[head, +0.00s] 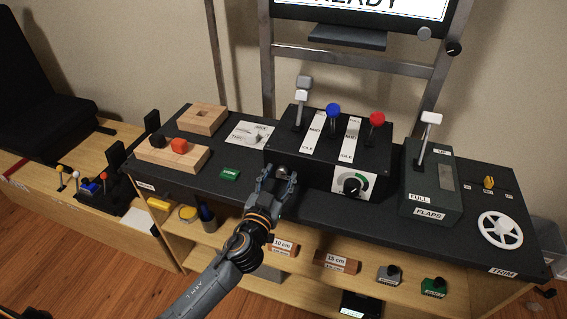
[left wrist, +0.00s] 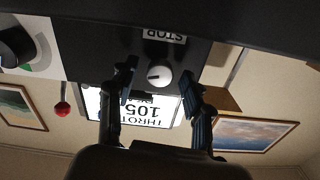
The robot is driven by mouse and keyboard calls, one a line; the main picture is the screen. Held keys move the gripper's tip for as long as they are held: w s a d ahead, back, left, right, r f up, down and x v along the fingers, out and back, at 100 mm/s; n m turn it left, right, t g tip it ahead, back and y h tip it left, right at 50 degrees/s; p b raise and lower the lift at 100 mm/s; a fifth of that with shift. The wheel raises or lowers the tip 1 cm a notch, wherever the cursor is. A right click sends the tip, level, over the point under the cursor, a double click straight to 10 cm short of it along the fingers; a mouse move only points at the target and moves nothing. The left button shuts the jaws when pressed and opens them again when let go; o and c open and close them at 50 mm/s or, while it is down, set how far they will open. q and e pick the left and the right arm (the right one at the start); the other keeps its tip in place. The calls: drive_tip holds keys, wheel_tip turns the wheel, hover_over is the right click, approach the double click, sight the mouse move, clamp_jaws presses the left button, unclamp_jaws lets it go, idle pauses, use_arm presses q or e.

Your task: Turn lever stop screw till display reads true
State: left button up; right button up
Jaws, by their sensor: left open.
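The stop screw (left wrist: 158,75) is a round pale knob with a short dark mark, on the dark front of the lever box under a STOP label (left wrist: 164,34). In the left wrist view it shows between the spread fingers of my left gripper (left wrist: 158,90), with no clear contact. In the head view my left gripper (head: 280,182) is at the front left of the lever box (head: 300,155), and its fingers hide most of the screw. The display (left wrist: 150,108), upside down in the wrist view, shows "THROT" and 105; the head view (head: 365,8) shows "READY", its top cut off.
The box carries a grey lever (head: 302,90), a blue-knobbed lever (head: 333,111) and a red-knobbed lever (head: 377,119). A dial (head: 352,184) sits right of my gripper. The flaps box (head: 432,180) and trim wheel (head: 500,230) stand farther right. Wooden blocks (head: 172,152) lie left.

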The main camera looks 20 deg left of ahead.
use_arm(q)
drive_tip(key=shift+w, duration=0.2)
drive_tip(key=shift+s+r, duration=0.1)
drive_tip(key=shift+c, duration=0.4)
clamp_jaws()
use_arm(e)
drive_tip(key=shift+s, duration=0.2)
use_arm(q)
drive_tip(key=shift+m, duration=0.3)
use_arm(e)
drive_tip(key=shift+w, duration=0.1)
use_arm(q)
drive_tip(key=m, duration=0.5)
drive_tip(key=shift+d, duration=0.1)
drive_tip(key=m, duration=0.3)
drive_tip(key=shift+m, duration=0.3)
drive_tip(key=shift+m+p, duration=0.45)
drive_tip(key=shift+m, duration=1.55)
use_arm(e)
drive_tip(key=shift+r, duration=0.45)
